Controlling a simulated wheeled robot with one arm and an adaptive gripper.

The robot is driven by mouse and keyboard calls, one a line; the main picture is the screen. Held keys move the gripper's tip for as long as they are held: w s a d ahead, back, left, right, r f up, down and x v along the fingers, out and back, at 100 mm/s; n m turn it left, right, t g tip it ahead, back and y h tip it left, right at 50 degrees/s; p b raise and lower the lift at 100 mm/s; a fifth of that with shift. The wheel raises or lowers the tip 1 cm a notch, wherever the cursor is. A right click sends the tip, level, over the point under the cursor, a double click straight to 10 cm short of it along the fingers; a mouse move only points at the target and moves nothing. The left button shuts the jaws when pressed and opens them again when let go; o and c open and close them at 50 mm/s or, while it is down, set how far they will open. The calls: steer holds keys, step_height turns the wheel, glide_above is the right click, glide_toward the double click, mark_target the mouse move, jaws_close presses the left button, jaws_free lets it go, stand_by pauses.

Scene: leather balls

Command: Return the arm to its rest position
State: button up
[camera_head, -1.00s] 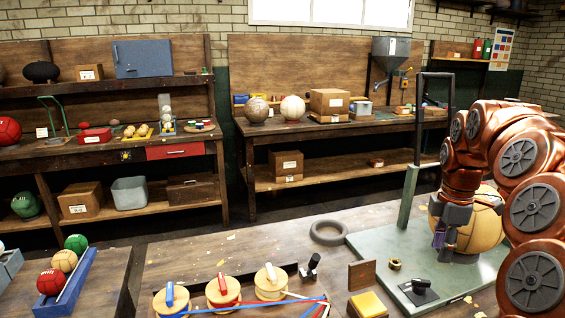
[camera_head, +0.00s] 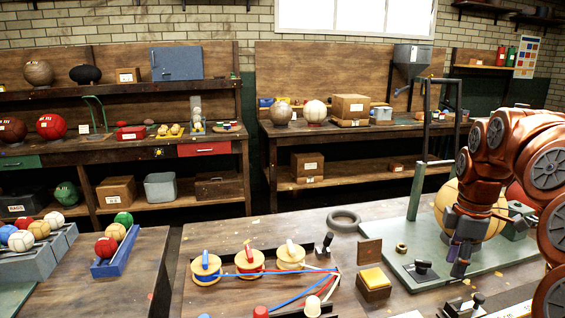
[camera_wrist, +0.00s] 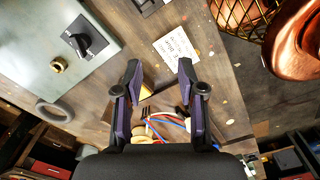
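My gripper (camera_head: 458,262) hangs at the right of the head view, fingers pointing down, in front of a large tan ball (camera_head: 472,222) on the green metal plate of a stand (camera_head: 415,262). In the wrist view my gripper (camera_wrist: 158,75) has its two dark purple fingers spread apart with nothing between the tips. Below the gap I see the wooden bench and part of a yellow block. My copper-coloured arm is bent at the right edge of the head view. Whether the gripper touches the ball is hard to tell in the head view.
Ribbon spools (camera_head: 249,264), a yellow-topped block (camera_head: 374,284) and a black ring (camera_head: 344,220) lie on the bench left of the gripper. The stand's dark upright frame (camera_head: 422,150) rises close behind the arm. A paper label (camera_wrist: 176,48) lies on the bench.

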steer(key=s+a+m+p, duration=0.2)
steer(key=s+a+m, duration=0.2)
steer(key=s+a, duration=0.75)
steer(key=s+a+f+m, duration=0.2)
steer(key=s+m, duration=0.1)
steer(key=s, duration=0.3)
steer(key=s+a+f+m+g+p, duration=0.1)
steer(key=s+a+f+m, duration=0.1)
steer(key=s, duration=0.4)
steer(key=s+a+f+m+p, duration=0.1)
steer(key=s+a+f+m, duration=0.1)
steer(key=s+m, duration=0.3)
steer(key=shift+s+a+f+g, duration=0.15)
steer(key=shift+s+a+g, duration=0.25)
steer(key=shift+s+a, duration=0.25)
